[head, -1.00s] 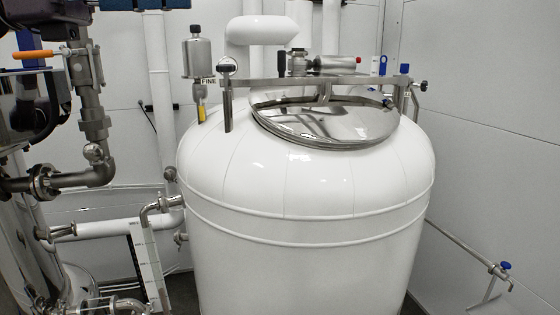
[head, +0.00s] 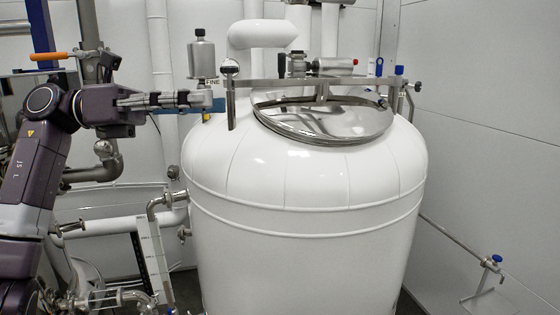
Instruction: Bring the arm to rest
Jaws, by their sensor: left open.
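My left arm (head: 35,165) comes in from the left, its forearm raised and its wrist bent to the right. My left gripper (head: 207,101) points right, level, in front of the tank's upper left shoulder. It is open with nothing seen between its fingers. Its tips overlap the lower part of a steel canister fitting (head: 201,60) in the picture; I cannot tell whether they touch it. The white tank (head: 300,250) stands in the middle with a shiny round lid (head: 325,120). My right gripper is not in view.
A steel bar (head: 270,83) with fittings crosses above the lid. Pipes and an orange-handled valve (head: 50,56) crowd the left side behind my arm. A low pipe with a blue-handled valve (head: 496,259) runs along the right wall.

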